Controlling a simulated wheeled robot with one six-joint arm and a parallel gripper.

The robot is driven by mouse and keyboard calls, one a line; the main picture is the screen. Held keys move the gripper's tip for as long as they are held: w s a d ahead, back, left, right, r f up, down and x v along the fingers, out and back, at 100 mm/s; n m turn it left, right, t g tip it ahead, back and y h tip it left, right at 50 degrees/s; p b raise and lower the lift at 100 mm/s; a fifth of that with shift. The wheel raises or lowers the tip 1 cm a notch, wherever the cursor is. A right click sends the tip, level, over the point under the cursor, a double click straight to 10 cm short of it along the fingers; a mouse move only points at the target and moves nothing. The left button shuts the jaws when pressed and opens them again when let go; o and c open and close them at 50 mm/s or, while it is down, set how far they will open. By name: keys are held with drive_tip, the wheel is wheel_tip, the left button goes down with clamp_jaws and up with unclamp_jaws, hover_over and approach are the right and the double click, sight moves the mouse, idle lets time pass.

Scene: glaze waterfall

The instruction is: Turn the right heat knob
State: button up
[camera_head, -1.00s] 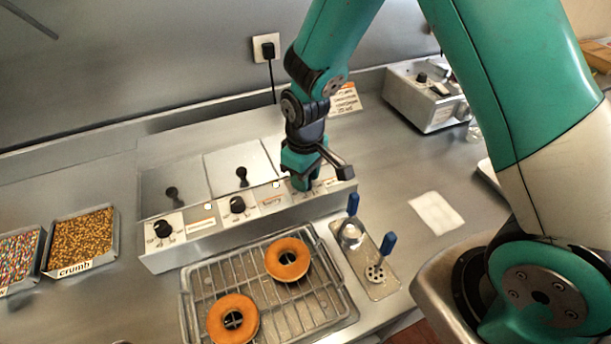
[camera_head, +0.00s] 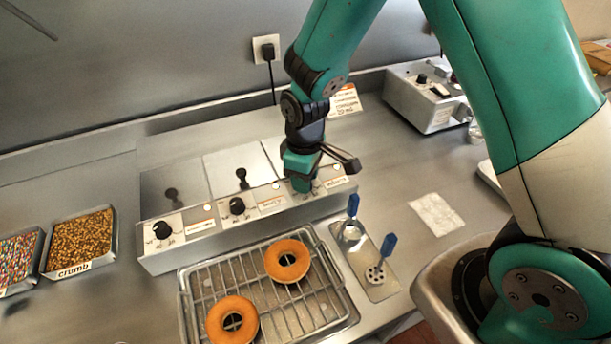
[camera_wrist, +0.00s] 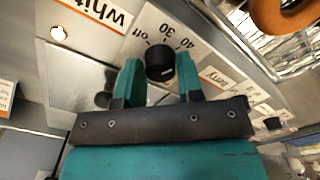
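The heat unit's sloped front panel (camera_head: 205,240) carries a row of black knobs. The right heat knob (camera_wrist: 160,62) shows in the wrist view beside printed "off", "30" and "40" marks; a small pale mark shows on its face. My gripper (camera_wrist: 161,75) has one finger on each side of this knob, seemingly touching it. In the head view my gripper (camera_head: 301,187) points down at the right end of the panel and hides the right knob. The middle knob (camera_head: 237,206) and left knob (camera_head: 162,230) stand free.
A wire rack (camera_head: 250,305) with two ring doughnuts lies in front of the unit. A small tray (camera_head: 378,290) with two blue-handled tools stands close to the gripper's right. Topping trays (camera_head: 108,262) are at the left; a grey box (camera_head: 425,100) is at the back right.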

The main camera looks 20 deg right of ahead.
drive_tip(key=o, duration=0.4)
drive_tip(key=shift+c, duration=0.2)
drive_tip(key=shift+r, duration=0.15)
wheel_tip(320, 180, up, 17)
drive_tip(key=b, duration=0.2)
drive_tip(key=shift+r, duration=0.1)
drive_tip(key=s+a+r+m+y, duration=0.1)
drive_tip(key=s+a+y, duration=0.1)
drive_tip(key=s, duration=0.8)
drive_tip(key=s+a+r+m+y, duration=0.1)
drive_tip(key=s+a+y, duration=0.1)
drive_tip(key=s, duration=0.8)
drive_tip(key=shift+a+r, duration=0.15)
drive_tip(key=shift+a, duration=0.1)
